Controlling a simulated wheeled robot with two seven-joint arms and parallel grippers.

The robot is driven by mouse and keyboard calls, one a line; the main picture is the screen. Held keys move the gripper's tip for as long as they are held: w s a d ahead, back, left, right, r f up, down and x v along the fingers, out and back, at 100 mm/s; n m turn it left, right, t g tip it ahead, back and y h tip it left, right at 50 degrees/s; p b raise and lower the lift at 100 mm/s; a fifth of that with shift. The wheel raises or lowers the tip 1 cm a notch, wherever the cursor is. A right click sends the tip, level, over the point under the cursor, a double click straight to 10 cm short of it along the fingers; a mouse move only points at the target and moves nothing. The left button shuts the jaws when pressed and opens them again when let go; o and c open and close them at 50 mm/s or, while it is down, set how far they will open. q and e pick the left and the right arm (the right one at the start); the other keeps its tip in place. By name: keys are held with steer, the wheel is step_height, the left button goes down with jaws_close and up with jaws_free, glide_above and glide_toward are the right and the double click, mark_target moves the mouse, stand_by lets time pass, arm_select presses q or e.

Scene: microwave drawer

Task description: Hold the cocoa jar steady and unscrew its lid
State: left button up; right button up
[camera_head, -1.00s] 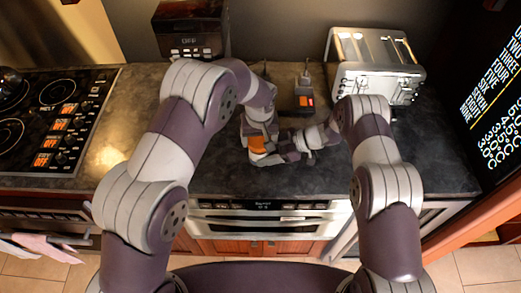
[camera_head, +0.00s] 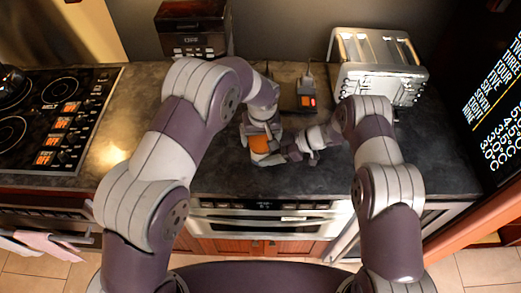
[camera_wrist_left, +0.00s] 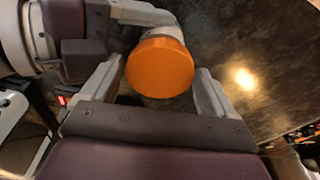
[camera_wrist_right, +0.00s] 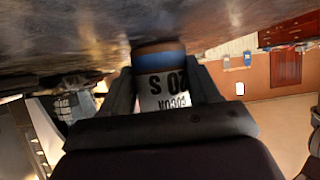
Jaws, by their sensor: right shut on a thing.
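The cocoa jar stands on the dark counter, mostly hidden by my grippers in the head view. Its orange lid (camera_head: 259,144) shows there and faces the left wrist camera as a round orange disc (camera_wrist_left: 160,68). My left gripper (camera_wrist_left: 160,78) is open, its two fingers on either side of the lid, with a small gap visible on the right side. My right gripper (camera_wrist_right: 165,85) is shut on the jar body (camera_wrist_right: 166,90), which shows a white label with dark letters and a blue band. The lid is on the jar.
A silver toaster (camera_head: 378,82) stands at the back right and a coffee machine (camera_head: 193,32) at the back left. A small dark device with an orange display (camera_head: 306,101) is behind the jar. The stove (camera_head: 55,125) is at left. The counter right of my right arm is clear.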

arm_select(q)
steer(key=shift+d, duration=0.1)
steer(key=shift+r, duration=2.5)
